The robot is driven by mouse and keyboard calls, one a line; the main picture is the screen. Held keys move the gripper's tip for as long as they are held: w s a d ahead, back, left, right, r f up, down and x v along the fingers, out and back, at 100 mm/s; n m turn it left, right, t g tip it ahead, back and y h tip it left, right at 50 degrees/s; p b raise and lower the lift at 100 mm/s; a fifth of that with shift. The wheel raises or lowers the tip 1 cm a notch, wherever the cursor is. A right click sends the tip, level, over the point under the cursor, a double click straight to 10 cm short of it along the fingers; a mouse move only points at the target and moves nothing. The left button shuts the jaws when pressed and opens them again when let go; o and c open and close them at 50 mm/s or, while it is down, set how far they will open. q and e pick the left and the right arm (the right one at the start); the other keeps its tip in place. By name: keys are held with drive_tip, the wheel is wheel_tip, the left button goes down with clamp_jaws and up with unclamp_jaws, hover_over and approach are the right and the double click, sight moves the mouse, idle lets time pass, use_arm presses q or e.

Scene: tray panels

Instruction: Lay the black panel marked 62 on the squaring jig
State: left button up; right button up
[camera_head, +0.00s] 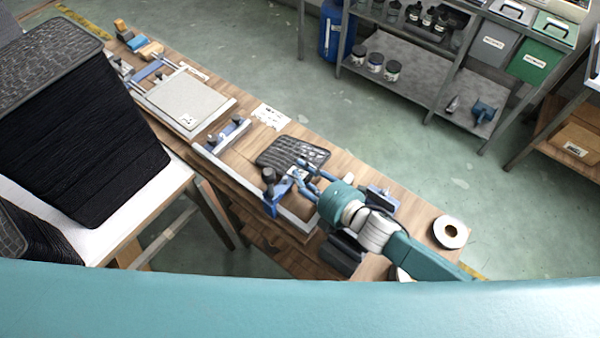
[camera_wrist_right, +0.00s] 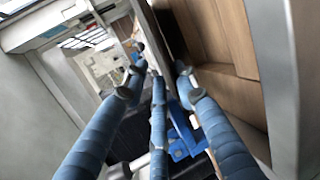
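A black ribbed panel (camera_head: 290,151) is over the right part of the jig on the wooden bench. A white label shows at its near edge, too small to read. My right gripper (camera_head: 303,174) is at that edge, its fingers on either side of the panel; in the right wrist view the fingers (camera_wrist_right: 162,65) close around a thin edge-on strip. The squaring jig appears to be the frame of pale rails (camera_head: 222,172) with blue clamps, partly hidden by the panel and gripper. I cannot tell whether the panel touches the jig. My left gripper is out of view.
A grey panel (camera_head: 190,97) lies in another railed fixture further left on the bench. A tall black stack (camera_head: 80,130) stands on a white table at left. A white paper sheet (camera_head: 270,116) and a tape roll (camera_head: 450,232) lie on the bench. A shelf (camera_head: 410,82) stands behind.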

drive_tip(key=v, duration=0.7)
drive_tip(key=shift+s+f, duration=0.25)
drive_tip(key=shift+s+d+r, duration=0.2)
drive_tip(key=shift+d, duration=0.1)
